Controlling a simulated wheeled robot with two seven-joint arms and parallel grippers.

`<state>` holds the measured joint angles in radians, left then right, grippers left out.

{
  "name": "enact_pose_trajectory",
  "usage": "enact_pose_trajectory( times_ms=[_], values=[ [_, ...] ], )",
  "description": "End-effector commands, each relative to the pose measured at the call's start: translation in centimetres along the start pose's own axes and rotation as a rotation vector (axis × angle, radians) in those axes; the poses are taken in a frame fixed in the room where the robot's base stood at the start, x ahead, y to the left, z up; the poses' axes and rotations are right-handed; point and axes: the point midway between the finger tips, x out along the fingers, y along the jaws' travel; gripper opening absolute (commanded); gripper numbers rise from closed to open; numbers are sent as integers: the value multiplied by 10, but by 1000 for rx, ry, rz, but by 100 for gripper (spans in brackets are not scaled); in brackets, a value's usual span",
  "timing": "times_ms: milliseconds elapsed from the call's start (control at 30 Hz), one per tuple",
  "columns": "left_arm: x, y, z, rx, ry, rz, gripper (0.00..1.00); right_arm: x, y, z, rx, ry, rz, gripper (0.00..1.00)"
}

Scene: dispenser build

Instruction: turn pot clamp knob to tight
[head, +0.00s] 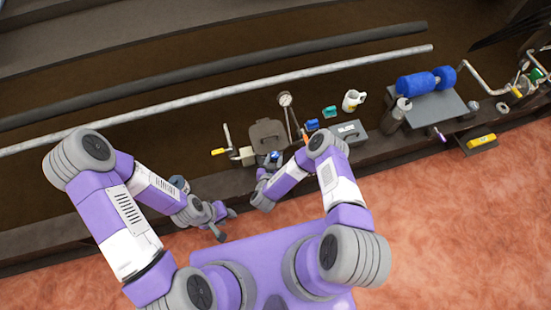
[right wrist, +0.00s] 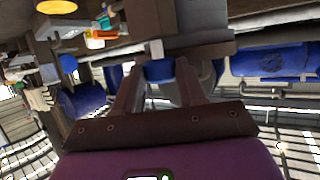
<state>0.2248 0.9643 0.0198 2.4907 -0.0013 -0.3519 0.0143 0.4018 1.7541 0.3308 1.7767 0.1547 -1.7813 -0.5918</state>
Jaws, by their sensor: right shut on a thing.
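A small blue knob (head: 275,155) sits at the front of the bench, just in front of a dark grey-brown block (head: 267,133); I take it to be the pot clamp knob. My right gripper (head: 270,164) is at the knob. In the right wrist view the two fingers (right wrist: 156,78) are shut on the blue knob (right wrist: 159,71), one on each side. Any tight mark on the knob cannot be made out. My left gripper (head: 226,222) hangs empty in front of the bench edge, its fingers apart.
A crank with a yellow grip (head: 218,152) stands left of the block. A dial gauge (head: 285,100), a white mug (head: 353,100) and a grey box (head: 350,132) stand behind and right. A blue roller (head: 418,82) lies farther right. Long rods (head: 200,100) run along the back.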

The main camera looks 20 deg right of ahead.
Motion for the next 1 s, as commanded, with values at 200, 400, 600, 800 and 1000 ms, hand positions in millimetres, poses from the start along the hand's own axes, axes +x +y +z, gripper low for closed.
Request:
enact_pose_trajectory(
  times_ms=[200,400,600,800,1000],
  values=[
    [-6,2,0,0,0,0,38,0,-5,-2,60,3,140,9],
    [-8,3,0,0,0,0,38,1,-7,-2,95,4,222,9],
    [-9,3,0,0,0,0,38,2,-7,-2,111,4,261,9],
    [-9,3,0,0,0,0,38,2,-7,-2,115,4,272,9],
    [-9,3,0,0,0,0,38,2,-7,-2,115,5,271,9]
  ],
)
